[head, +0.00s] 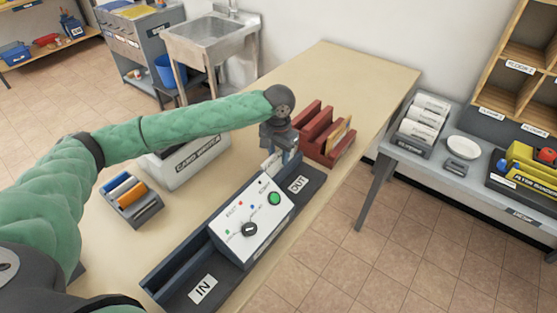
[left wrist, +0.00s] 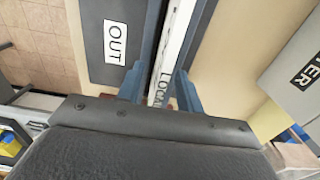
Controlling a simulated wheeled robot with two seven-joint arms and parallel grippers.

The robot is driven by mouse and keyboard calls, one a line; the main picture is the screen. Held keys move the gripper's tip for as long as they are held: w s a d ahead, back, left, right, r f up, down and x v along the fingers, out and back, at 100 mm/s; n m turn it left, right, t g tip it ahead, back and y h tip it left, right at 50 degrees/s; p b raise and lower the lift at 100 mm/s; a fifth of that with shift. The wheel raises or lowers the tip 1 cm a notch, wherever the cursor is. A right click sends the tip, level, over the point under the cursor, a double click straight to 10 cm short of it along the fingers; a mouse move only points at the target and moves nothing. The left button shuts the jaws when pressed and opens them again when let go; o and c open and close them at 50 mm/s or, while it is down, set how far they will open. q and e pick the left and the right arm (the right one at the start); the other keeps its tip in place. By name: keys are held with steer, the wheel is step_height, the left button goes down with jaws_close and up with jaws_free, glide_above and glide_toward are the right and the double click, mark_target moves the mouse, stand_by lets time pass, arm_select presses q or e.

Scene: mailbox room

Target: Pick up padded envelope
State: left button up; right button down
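My left gripper (head: 284,158) points down over the far end of the mail machine, beside the OUT label. In the left wrist view its two blue-grey fingers (left wrist: 158,88) are apart, on either side of a narrow white strip (left wrist: 172,50) lettered "LOCA...". I cannot tell whether they touch it. A small pale piece (head: 269,164) shows beside the fingers in the head view. A tan envelope-like piece (head: 339,134) stands upright in the red slotted rack (head: 312,120), just beyond the gripper. I cannot tell which of these is the padded envelope. My right gripper is not in view.
The mail machine (head: 250,228) has a control box and an IN end near me. A white lettered box (head: 187,165) and a grey tray of coloured items (head: 133,198) stand left of it. The far table top (head: 350,75) is clear. A grey side table (head: 440,170) stands right.

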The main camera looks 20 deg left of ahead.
arm_select(q)
steer(key=shift+f, duration=0.35)
jaws_close()
steer(key=shift+r, duration=0.1)
